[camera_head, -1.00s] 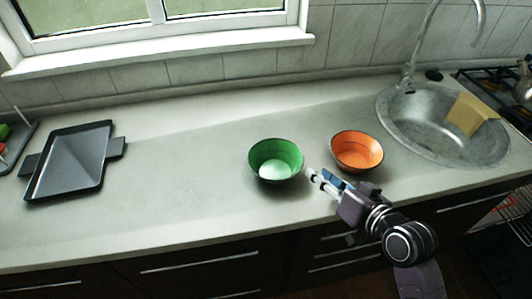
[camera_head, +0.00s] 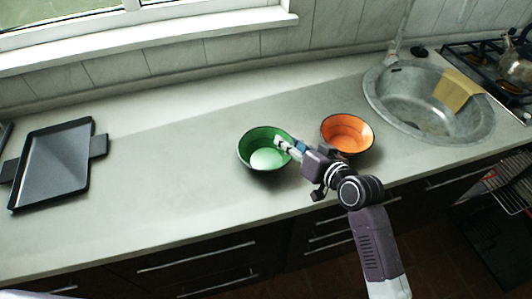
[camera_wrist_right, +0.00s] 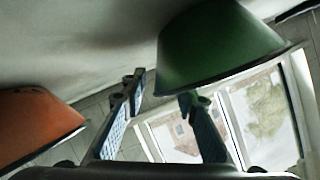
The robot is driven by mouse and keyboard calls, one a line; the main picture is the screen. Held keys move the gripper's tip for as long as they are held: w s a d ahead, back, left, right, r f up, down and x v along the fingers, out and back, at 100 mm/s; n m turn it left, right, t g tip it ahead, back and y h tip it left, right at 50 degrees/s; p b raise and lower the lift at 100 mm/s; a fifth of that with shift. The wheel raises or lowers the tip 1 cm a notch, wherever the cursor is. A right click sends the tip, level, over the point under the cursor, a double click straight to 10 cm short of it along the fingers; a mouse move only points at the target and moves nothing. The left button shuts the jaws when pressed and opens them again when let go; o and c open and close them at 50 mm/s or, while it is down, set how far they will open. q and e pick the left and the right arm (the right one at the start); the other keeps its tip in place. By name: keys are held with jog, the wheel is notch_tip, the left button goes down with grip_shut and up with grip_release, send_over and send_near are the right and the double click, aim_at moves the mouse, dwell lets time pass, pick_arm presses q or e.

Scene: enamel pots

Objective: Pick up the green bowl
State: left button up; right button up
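The green bowl (camera_head: 256,137) stands upright on the counter, with a pale round patch at its bottom; it also shows in the right wrist view (camera_wrist_right: 215,45). My right gripper (camera_head: 284,143) is at the bowl's right rim, with one fingertip over the inside of the bowl. In the right wrist view, the right gripper's (camera_wrist_right: 164,90) two fingers are spread apart. The bowl's near rim edge lies between them, close to the right-hand finger; I cannot tell whether it touches. My left gripper is not in view.
An orange bowl (camera_head: 347,134) stands just right of the green one, close to my right gripper. A dark tray (camera_head: 58,160) lies at the left. A sink (camera_head: 428,117) with a yellow-brown item (camera_head: 456,90) is at the right. The counter (camera_head: 175,150) left of the green bowl is clear.

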jog(key=shift+w+a+f, duration=0.1)
jog(key=shift+w+a, duration=0.05)
jog(key=shift+w, duration=0.1)
jog(key=shift+c, duration=0.3)
grip_shut()
